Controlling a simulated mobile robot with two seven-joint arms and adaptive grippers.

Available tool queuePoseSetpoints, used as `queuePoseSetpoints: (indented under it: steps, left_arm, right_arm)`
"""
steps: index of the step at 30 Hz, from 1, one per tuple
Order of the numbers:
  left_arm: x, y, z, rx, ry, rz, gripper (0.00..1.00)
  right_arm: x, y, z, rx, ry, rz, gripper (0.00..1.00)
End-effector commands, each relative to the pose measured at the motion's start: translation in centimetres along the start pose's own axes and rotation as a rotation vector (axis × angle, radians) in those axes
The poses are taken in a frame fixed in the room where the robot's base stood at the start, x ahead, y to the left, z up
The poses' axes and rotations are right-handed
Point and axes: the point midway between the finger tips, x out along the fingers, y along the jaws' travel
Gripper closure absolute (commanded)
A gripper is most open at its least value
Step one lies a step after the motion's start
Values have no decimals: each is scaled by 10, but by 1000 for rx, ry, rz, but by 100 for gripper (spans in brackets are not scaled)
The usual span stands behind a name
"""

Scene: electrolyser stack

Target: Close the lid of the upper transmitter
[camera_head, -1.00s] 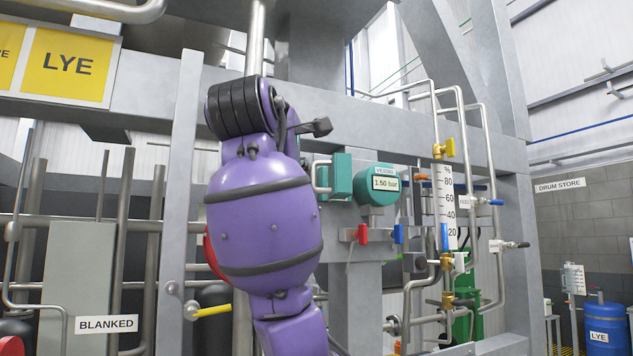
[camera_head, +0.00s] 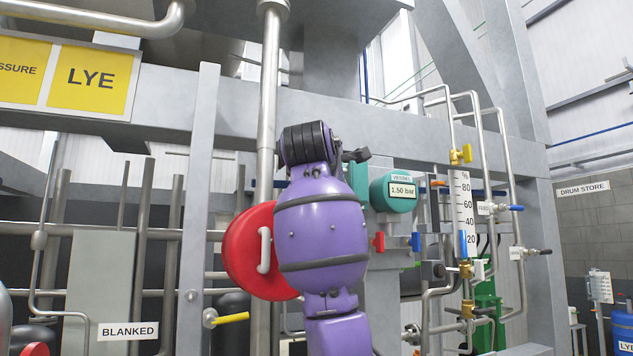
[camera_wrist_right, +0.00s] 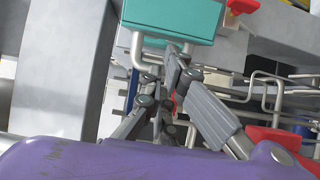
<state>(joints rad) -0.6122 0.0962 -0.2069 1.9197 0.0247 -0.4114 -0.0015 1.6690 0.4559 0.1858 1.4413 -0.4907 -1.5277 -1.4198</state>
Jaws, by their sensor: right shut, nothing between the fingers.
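The upper transmitter (camera_head: 392,192) is a round teal housing with a "1.50 bar" display, which is uncovered, in the head view. Its teal lid (camera_head: 357,180) stands open at its left, mostly hidden behind my purple right arm. In the right wrist view a teal block (camera_wrist_right: 172,17), which looks like the lid, is at the top with a grey bar handle (camera_wrist_right: 137,50) below it. My right gripper (camera_wrist_right: 175,68) is shut and empty, its tips close under the teal block by the handle. I cannot tell whether they touch. My left gripper is not in view.
A large red disc with a handle (camera_head: 240,252) is just left of my right arm. Red (camera_head: 378,242) and blue (camera_head: 415,241) valve handles are below the transmitter. A level gauge (camera_head: 462,213) and pipes stand to its right. A grey upright (camera_head: 201,190) is farther left.

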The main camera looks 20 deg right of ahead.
Motion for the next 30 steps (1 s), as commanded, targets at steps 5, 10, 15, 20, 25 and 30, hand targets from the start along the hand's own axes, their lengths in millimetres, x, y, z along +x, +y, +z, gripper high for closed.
queuePoseSetpoints:
  steps: [5,10,15,20,25,30]
  left_arm:
    - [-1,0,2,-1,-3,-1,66]
    - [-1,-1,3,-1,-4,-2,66]
    - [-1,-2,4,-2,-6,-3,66]
    - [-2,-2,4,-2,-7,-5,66]
    - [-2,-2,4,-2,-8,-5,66]
    - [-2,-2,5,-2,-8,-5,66]
  right_arm:
    - [2,-2,3,-2,0,-2,100]
    - [1,-1,3,-2,0,-2,100]
    - [1,-1,4,-1,6,-2,100]
    - [1,-1,7,-1,40,-1,100]
    - [1,-2,7,-2,65,-3,100]
    - [0,-1,8,0,92,-2,100]
